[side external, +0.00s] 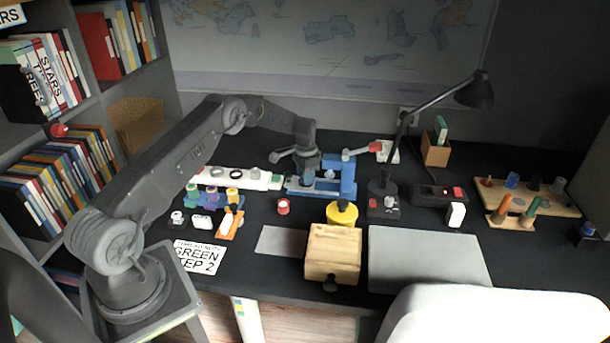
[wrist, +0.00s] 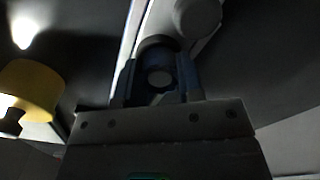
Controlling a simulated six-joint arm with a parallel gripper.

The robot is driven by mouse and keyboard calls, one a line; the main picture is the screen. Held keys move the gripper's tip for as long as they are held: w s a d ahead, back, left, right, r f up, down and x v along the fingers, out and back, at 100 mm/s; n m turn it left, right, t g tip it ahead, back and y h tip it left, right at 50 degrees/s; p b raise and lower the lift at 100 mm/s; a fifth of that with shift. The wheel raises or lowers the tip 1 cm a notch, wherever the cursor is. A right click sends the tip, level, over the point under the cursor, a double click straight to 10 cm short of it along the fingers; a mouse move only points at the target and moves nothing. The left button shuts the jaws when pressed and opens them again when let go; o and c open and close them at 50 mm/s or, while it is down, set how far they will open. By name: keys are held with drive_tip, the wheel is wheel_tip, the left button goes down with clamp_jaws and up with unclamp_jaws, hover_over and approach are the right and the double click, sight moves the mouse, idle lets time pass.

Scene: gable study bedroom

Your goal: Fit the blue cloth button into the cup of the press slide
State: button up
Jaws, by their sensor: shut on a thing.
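In the wrist view my gripper (wrist: 158,82) is shut on a small round bluish piece with a paler round face, the blue cloth button (wrist: 159,76). A long pale slide (side external: 230,179) with dark rings runs left from the press. The cup under my gripper is hidden by my wrist and fingers, so I cannot tell whether the button touches it.
A yellow round piece with a dark top (side external: 343,213) and a wooden box (side external: 333,254) stand in front of the press. Spools (side external: 212,196) and a red-and-white piece (side external: 283,206) stand nearby. A black lamp (side external: 383,185) rises to the right. A grey mat (side external: 425,258) lies clear at front right.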

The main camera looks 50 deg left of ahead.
drive_tip(key=o, duration=1)
drive_tip(key=shift+s+f, duration=0.3)
drive_tip(key=shift+f, duration=0.45)
drive_tip(key=shift+c, duration=0.2)
wheel_tip(320, 180, up, 13)
drive_tip(key=s+d+r+t, duration=0.1)
drive_tip(key=s+d+r, duration=0.2)
drive_tip(key=d+r, duration=0.3)
drive_tip(key=s+d+r+n+t, duration=0.1)
drive_tip(key=s+d+r, duration=0.35)
drive_tip(key=r, duration=0.35)
drive_tip(key=s+d+r+t, duration=0.1)
drive_tip(key=s+d+r, duration=0.2)
drive_tip(key=d+r, duration=0.35)
drive_tip(key=s+d+t, duration=0.1)
drive_tip(key=s+d, duration=0.2)
drive_tip(key=s, duration=0.5)
drive_tip(key=s+d, duration=0.4)
drive_tip(key=s, duration=0.3)
drive_tip(key=s+d+n+t, duration=0.1)
drive_tip(key=s+d, duration=0.2)
drive_tip(key=s, duration=0.5)
drive_tip(key=shift+s+d+r+t, duration=0.2)
drive_tip(key=shift+s+d+t, duration=0.1)
drive_tip(key=shift+s+d, duration=0.1)
